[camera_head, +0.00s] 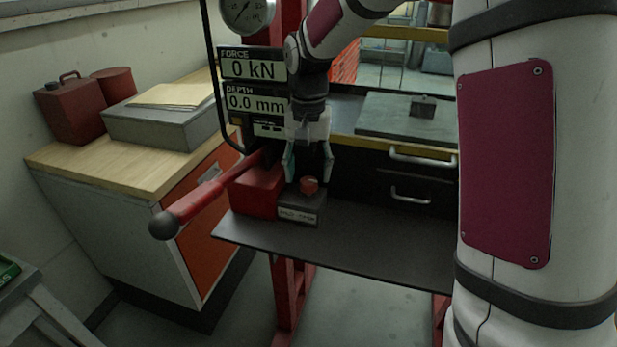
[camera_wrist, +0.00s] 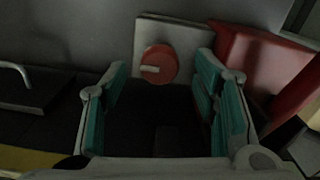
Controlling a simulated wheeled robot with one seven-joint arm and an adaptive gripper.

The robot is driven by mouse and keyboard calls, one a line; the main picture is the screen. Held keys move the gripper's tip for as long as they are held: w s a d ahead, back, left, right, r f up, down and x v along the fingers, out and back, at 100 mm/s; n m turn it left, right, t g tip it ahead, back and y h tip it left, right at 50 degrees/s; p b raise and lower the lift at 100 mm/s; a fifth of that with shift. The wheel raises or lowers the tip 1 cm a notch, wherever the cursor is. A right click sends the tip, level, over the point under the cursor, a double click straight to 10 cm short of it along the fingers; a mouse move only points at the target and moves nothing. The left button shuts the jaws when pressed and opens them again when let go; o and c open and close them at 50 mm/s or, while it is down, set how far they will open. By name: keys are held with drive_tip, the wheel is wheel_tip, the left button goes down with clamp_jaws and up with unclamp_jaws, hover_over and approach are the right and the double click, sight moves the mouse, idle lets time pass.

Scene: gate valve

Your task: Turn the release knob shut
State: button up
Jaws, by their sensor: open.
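The release knob (camera_head: 309,185) is a small round red knob on top of a grey labelled block (camera_head: 299,212), which stands on the dark shelf beside a red housing. In the wrist view the knob (camera_wrist: 159,64) shows a pale pointer mark running to the left from near its middle. My gripper (camera_head: 308,178) points down just over the knob. In the wrist view its two teal-padded fingers (camera_wrist: 168,90) are apart, one to each side of the knob, with nothing held between them. I cannot tell whether a finger touches the knob.
A red lever (camera_head: 205,195) with a black ball end sticks out left of the block. The red housing (camera_head: 257,192) is close by on the left. Displays (camera_head: 252,82) read 0 kN and 0.0 mm behind. The dark shelf (camera_head: 370,250) is clear to the right.

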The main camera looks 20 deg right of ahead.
sight(308, 184)
drive_tip(key=shift+f, duration=1.3)
drive_tip(key=shift+c, duration=0.6)
drive_tip(key=c, duration=1.1)
drive_tip(key=shift+o, duration=0.2)
